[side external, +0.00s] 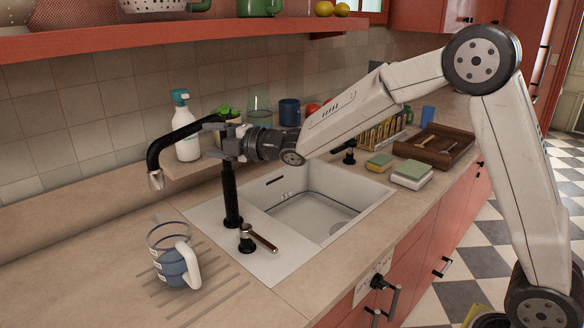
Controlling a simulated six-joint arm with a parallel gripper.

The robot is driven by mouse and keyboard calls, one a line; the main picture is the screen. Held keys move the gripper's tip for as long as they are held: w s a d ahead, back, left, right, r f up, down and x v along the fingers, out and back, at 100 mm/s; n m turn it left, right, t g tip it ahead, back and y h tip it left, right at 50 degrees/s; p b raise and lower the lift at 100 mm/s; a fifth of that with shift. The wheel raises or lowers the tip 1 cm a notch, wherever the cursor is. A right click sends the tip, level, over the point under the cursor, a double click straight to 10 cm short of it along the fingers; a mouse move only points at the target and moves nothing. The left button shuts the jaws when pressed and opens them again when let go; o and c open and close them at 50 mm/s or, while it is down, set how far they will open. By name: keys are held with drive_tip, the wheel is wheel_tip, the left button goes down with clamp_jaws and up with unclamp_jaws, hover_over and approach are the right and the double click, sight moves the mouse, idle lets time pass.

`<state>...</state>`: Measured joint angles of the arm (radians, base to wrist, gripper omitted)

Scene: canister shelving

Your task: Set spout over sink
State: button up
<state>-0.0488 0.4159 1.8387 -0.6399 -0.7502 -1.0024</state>
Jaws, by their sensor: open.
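The black faucet stands on the left part of the sink deck. Its spout (172,138) reaches left from the top of the column (231,200), and its silver tip hangs above the counter left of the sink, not above the basin. The white sink (305,215) is empty. My gripper (232,144) is at the root of the spout, by the column top, coming from the right. Its jaws are open; the fingers partly overlap the faucet, and I cannot tell whether they touch it.
A handle (260,240) stands in front of the column. A spray bottle (186,128) stands behind the spout. Sponges (410,174) and a wooden tray (435,146) lie right. A red shelf (150,38) hangs above.

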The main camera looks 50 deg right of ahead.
drive_tip(key=shift+w+a+r+n+y, duration=0.25)
drive_tip(key=shift+a+r+n+y, duration=0.3)
drive_tip(key=shift+n, duration=0.35)
drive_tip(key=shift+w+a, duration=0.1)
drive_tip(key=shift+w, duration=0.05)
drive_tip(key=x, duration=0.7)
drive_tip(key=shift+w, duration=0.2)
drive_tip(key=shift+r, duration=0.1)
drive_tip(key=shift+c, duration=0.2)
clamp_jaws()
idle(0.9)
